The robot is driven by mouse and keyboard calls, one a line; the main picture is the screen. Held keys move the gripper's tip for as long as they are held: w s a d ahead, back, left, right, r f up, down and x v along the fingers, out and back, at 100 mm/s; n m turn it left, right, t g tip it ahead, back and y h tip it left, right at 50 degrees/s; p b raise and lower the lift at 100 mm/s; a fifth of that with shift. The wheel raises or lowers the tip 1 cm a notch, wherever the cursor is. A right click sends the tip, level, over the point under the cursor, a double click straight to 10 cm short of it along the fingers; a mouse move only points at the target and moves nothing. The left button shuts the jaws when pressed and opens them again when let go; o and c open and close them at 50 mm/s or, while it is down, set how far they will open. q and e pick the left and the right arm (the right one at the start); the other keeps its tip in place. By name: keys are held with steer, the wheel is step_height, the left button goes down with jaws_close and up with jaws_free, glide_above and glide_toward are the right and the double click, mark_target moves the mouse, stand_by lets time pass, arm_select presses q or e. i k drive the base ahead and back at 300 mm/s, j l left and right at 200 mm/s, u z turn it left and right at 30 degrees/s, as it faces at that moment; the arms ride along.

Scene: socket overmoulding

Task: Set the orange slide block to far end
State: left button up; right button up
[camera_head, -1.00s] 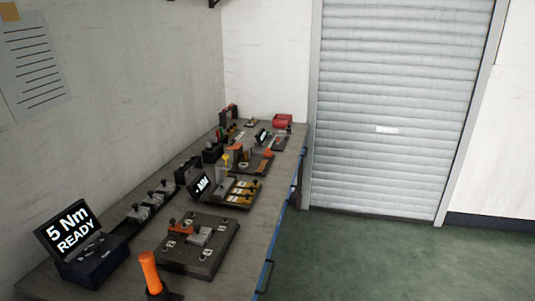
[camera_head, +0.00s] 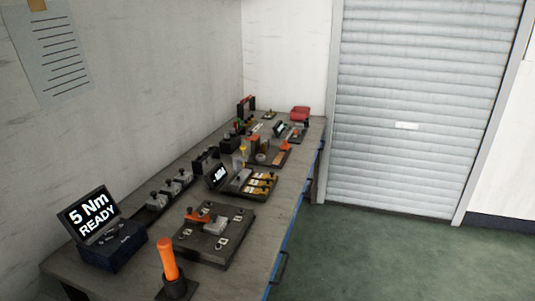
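A small orange block (camera_head: 285,145) stands on a dark board with an orange-brown strip (camera_head: 278,157), in the middle distance on the bench. Another orange piece (camera_head: 197,216) lies on the dark square plate (camera_head: 235,240) nearer to me, beside a grey block (camera_head: 216,227). I cannot tell for sure which of these is the slide block; both are small in view. Neither of my grippers shows in the head view.
The grey bench (camera_head: 120,258) runs along the left wall. An orange-handled tool (camera_head: 168,258) stands upright at its near edge. A display box (camera_head: 112,245) reads "5 Nm READY". Several fixtures and a red bin (camera_head: 300,113) stand farther back. The green floor (camera_head: 390,250) on the right is clear.

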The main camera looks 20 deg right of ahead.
mark_target(285, 146)
steer(key=l+u, duration=0.25)
steer(key=l, duration=0.8)
steer(key=l+u, duration=0.25)
steer(key=l, duration=0.85)
